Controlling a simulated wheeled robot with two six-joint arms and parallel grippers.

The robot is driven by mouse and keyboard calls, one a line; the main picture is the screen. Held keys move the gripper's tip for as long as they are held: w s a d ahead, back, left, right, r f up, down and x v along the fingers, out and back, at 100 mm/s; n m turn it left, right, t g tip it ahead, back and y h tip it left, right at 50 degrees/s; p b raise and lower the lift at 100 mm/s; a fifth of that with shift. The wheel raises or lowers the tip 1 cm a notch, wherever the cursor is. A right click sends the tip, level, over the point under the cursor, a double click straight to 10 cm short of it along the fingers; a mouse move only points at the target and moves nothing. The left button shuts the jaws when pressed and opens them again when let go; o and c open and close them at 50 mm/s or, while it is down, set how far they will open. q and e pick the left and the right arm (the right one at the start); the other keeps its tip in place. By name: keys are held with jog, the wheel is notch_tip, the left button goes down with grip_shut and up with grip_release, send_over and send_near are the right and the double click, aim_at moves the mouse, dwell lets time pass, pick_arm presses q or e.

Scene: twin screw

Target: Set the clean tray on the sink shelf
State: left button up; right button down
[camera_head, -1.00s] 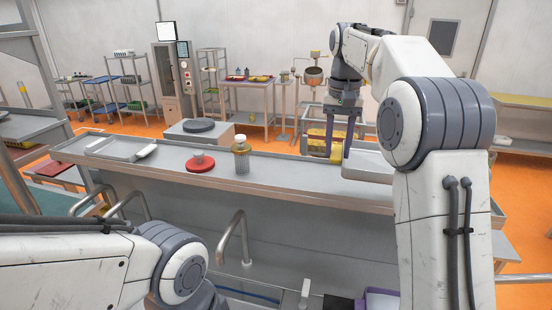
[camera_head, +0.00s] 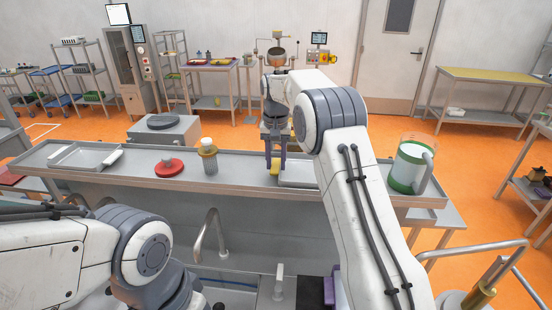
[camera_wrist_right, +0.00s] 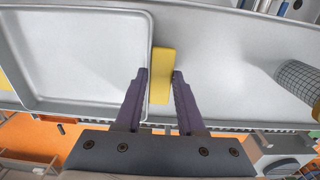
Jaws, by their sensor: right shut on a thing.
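A shallow grey metal tray (camera_head: 300,172) lies on the long steel sink shelf (camera_head: 232,184), partly hidden by my right arm. It looks empty in the right wrist view (camera_wrist_right: 80,60). My right gripper (camera_head: 275,160) points down at the tray's left end. In the right wrist view its purple fingers (camera_wrist_right: 160,85) are on either side of a yellow block (camera_wrist_right: 162,68), shut on it, beside the tray's rim. A second grey tray (camera_head: 72,156) lies at the shelf's left end. My left arm shows at lower left; its gripper is out of view.
A green-and-white pitcher (camera_head: 411,168) stands at the shelf's right end. Faucets rise in front. Bare shelf lies between jar and gripper.

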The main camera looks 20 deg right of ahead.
jog(key=c, duration=0.5)
grip_release()
